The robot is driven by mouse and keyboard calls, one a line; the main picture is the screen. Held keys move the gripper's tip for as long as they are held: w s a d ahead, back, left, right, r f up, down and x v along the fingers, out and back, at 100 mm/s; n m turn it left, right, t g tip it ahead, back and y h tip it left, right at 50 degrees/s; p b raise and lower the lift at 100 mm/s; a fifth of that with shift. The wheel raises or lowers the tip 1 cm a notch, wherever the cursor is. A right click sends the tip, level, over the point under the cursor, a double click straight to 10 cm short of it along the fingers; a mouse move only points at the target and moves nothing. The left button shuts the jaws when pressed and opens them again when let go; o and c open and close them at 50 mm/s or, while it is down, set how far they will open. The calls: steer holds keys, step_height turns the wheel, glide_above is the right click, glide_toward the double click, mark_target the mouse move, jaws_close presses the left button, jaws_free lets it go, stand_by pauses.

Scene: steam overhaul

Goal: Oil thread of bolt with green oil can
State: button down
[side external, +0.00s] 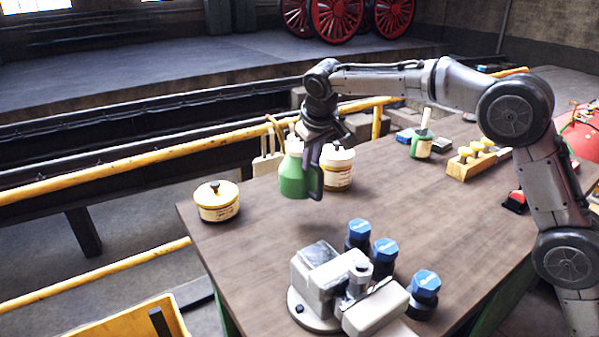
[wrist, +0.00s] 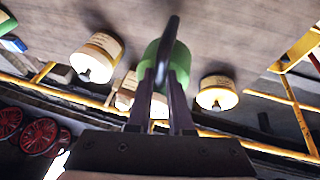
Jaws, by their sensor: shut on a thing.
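The green oil can (side external: 293,178) has a green body and a pale top. My gripper (side external: 312,192) is shut on it, with a finger across its right side in the side view. In the wrist view the green can (wrist: 180,62) sits between the fingers (wrist: 163,85). The can looks upright near the table's far edge; its clearance above the top is hard to judge. A grey vise (side external: 325,278) stands at the front of the table. Several dark pieces with blue hexagonal tops (side external: 385,250) stand beside it. I cannot make out a bolt thread.
A cream tin (side external: 217,205) stands left of the can, and another cream pot (side external: 338,170) close right. A beige holder (side external: 267,164) is behind. A brush pot (side external: 421,147) and a wooden block with yellow-topped pieces (side external: 470,164) stand further right. The table middle (side external: 270,235) is clear.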

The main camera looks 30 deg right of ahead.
steer(key=s+d+r+n+y, duration=0.1)
steer(key=s+d+r+n, duration=0.15)
steer(key=s, duration=0.45)
steer(key=s+d+r+n, duration=0.2)
steer(key=s+d, duration=0.2)
steer(key=s, duration=0.4)
steer(key=s+d+r+n+y, duration=0.1)
steer(key=s+d+r+n, duration=0.15)
steer(key=s, duration=0.45)
steer(key=s+r+n+g+h, duration=0.2)
steer(key=s+n, duration=0.5)
steer(key=s, duration=0.6)
steer(key=shift+a+r+g, duration=0.15)
steer(key=shift+a+g, duration=0.05)
steer(key=shift+g, duration=0.4)
steer(key=shift+w+a+r+h, duration=0.15)
steer(key=shift+a+r+h, duration=0.2)
steer(key=shift+r, duration=0.15)
steer(key=shift+a+r, duration=0.1)
steer(key=shift+r, duration=0.1)
steer(key=shift+w+a+r+h, duration=0.1)
steer(key=shift+r+h, duration=0.05)
steer(key=shift+h, duration=0.1)
